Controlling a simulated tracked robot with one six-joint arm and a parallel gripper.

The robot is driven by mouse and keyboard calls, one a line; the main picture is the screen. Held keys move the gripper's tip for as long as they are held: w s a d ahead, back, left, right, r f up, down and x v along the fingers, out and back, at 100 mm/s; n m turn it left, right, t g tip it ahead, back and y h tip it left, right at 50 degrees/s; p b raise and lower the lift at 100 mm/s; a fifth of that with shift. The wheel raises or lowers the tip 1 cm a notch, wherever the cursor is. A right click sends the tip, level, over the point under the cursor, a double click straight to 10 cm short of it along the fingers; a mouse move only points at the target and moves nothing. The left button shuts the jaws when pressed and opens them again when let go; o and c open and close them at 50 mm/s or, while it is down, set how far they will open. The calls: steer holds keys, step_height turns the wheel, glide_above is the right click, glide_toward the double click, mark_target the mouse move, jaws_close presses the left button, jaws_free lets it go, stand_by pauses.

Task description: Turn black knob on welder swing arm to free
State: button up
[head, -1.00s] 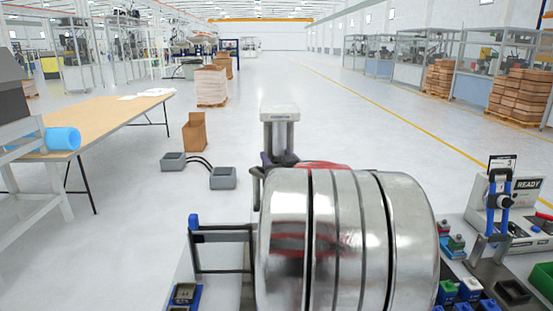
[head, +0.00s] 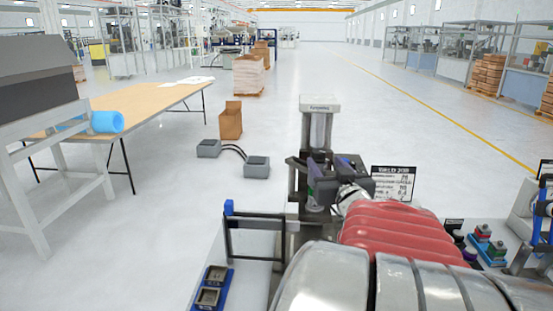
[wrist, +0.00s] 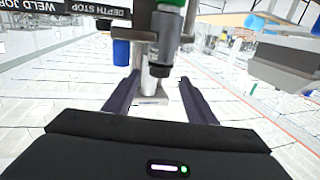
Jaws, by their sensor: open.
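My gripper (head: 326,178) is at the end of my arm, just in front of the grey welder column (head: 320,128) in the head view. In the wrist view its two dark fingers (wrist: 159,88) are spread apart. Between and beyond them hangs a grey cylinder with a dark lower end (wrist: 161,70); the fingers do not visibly close on it. A blue cylinder (wrist: 121,52) is left of it, under a black bar marked DEPTH STOP (wrist: 115,12). I cannot pick out the black knob with certainty; the gripper hides part of the column in the head view.
A black WELD JOB sign (head: 393,183) stands right of the gripper. A black frame with a blue cap (head: 229,208) stands at left. Grey pedals (head: 257,166) and a box (head: 231,120) are on the floor, beside a wooden-topped table (head: 150,98).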

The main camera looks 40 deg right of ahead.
steer(key=shift+v, duration=1.2)
steer(key=shift+w, duration=0.1)
steer(key=w+a+f+n+g+y, duration=0.25)
steer(key=w+a, duration=0.25)
steer(key=a, duration=0.4)
steer(key=w+a+f+n+g+y, duration=0.1)
steer(key=w+a+f, duration=0.2)
steer(key=w+a, duration=0.35)
steer(key=s+a+f+n+g+y, duration=0.1)
steer(key=s+a+f+g+y, duration=0.1)
steer(key=s+a, duration=0.3)
steer(key=s+a+f+n+g+y, duration=0.1)
steer(key=s+a+f, duration=0.3)
steer(key=a, duration=0.8)
steer(key=s+a+f+n+g+y, duration=0.1)
steer(key=s+a+f+g+y, duration=0.1)
steer(key=s+a, duration=0.6)
steer(key=shift+a+f+g+y, duration=0.35)
steer(key=shift+a+f+y, duration=0.15)
steer(key=shift+a+y, duration=0.4)
steer(key=shift+d+n, duration=0.1)
steer(key=shift+n, duration=0.15)
steer(key=shift+c, duration=0.4)
